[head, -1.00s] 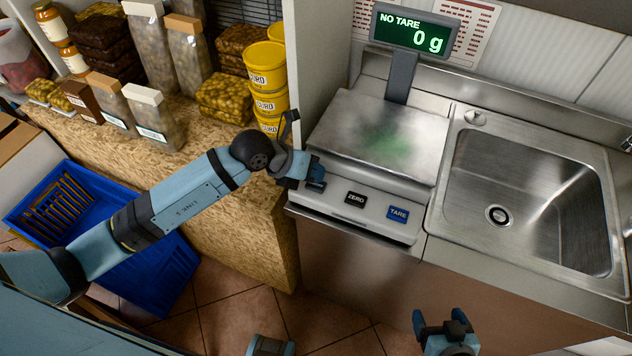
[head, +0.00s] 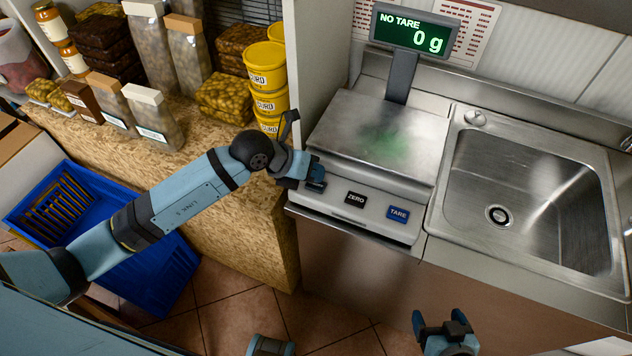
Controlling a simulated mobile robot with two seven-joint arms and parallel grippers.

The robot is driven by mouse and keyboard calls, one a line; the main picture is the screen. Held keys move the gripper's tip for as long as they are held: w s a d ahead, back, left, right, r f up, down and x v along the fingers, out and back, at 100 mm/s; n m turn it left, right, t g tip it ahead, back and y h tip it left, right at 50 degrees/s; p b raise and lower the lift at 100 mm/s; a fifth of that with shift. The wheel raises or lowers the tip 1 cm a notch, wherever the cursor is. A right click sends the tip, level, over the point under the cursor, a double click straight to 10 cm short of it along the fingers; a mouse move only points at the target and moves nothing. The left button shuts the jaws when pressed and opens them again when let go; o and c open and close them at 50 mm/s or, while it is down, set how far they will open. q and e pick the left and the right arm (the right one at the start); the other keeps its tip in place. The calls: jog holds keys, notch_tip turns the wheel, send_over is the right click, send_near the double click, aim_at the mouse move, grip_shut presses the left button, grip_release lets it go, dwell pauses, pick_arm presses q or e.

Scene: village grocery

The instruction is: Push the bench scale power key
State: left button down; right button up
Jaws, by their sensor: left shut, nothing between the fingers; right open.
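The bench scale (head: 332,202) stands on the steel counter, with a bare metal pan (head: 380,138). Its raised display (head: 413,32) is lit green and reads "NO TARE" and "0 g". On its front panel I see a black ZERO key (head: 356,198) and a blue TARE key (head: 398,213). My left gripper (head: 317,184) is shut and empty, with its tips at the left end of this panel. It hides whatever key lies there, and I cannot tell whether the tips touch it. My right gripper (head: 442,324) is open and empty, low in front of the counter.
A steel sink (head: 535,200) is right of the scale. A white partition (head: 317,70) stands at its left. Yellow curd tubs (head: 265,68) and packed goods fill the shelf beyond. A blue crate (head: 120,285) is on the floor.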

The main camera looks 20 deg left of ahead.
pick_arm(q)
jog(key=shift+f, duration=0.1)
jog(key=shift+f, duration=0.35)
dwell(0.6)
jog(key=shift+r+p, duration=0.3)
jog(key=shift+r, duration=0.2)
notch_tip(320, 180, up, 6)
jog(key=p, duration=0.4)
jog(key=shift+p, duration=0.4)
